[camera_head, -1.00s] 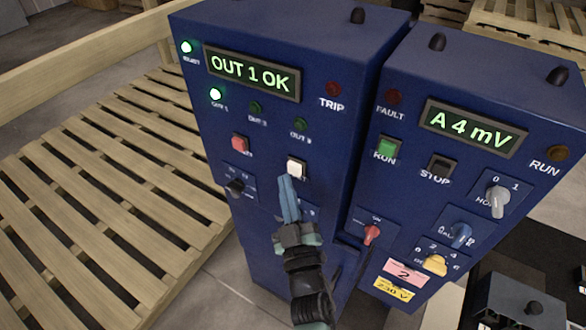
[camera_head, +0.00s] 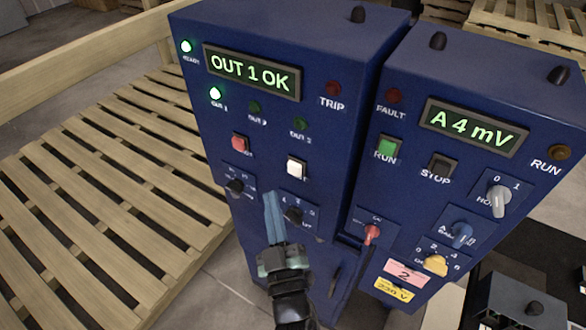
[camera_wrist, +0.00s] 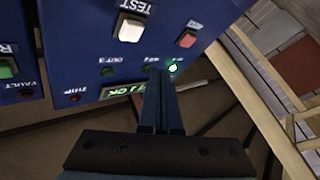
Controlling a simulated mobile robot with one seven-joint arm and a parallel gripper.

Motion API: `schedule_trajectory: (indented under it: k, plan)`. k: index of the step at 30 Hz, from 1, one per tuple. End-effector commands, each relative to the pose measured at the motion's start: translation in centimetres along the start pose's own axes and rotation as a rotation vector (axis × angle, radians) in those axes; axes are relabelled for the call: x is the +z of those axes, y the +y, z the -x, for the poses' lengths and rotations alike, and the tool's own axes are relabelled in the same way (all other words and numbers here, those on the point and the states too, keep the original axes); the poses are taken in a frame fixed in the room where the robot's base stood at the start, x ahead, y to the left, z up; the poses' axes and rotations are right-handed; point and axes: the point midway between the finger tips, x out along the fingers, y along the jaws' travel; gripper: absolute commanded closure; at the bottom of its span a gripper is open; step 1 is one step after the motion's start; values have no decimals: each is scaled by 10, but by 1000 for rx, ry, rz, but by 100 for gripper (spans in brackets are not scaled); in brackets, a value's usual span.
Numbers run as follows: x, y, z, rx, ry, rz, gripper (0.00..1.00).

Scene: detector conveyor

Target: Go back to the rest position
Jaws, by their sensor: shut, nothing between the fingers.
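My gripper (camera_head: 273,215) is shut and empty, its blue fingers pointing up in front of the left blue cabinet (camera_head: 222,35). The wrist view shows the closed fingers (camera_wrist: 163,85) in front of the same panel, with the white TEST button (camera_wrist: 131,29) and the red button (camera_wrist: 187,40) beyond the tips. The display (camera_head: 252,73) reads OUT 1 OK. Whether the fingers touch the panel I cannot tell.
The right blue cabinet (camera_head: 478,70) stands close beside, its display (camera_head: 472,128) reading A 4 mV, with knobs and buttons. Wooden pallet slats (camera_head: 95,190) fill the left. A grey box (camera_head: 520,305) is at lower right.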

Motion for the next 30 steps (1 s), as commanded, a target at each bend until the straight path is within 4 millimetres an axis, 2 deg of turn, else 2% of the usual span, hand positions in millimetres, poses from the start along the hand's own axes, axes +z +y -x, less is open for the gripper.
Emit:
schedule_trajectory:
  k: [14,17,20,23,26,27,29,30]
  plan:
    - [0,0,0,0,0,0,100]
    - [-11,10,-11,20,13,-3,100]
    - [-42,34,-37,68,43,-17,100]
    - [-93,71,-69,138,89,-51,100]
    - [-155,112,-94,203,141,-103,100]
    - [-181,127,-100,225,165,-126,100]
    - [-222,149,-106,252,203,-164,100]
    - [-250,163,-107,265,229,-191,100]
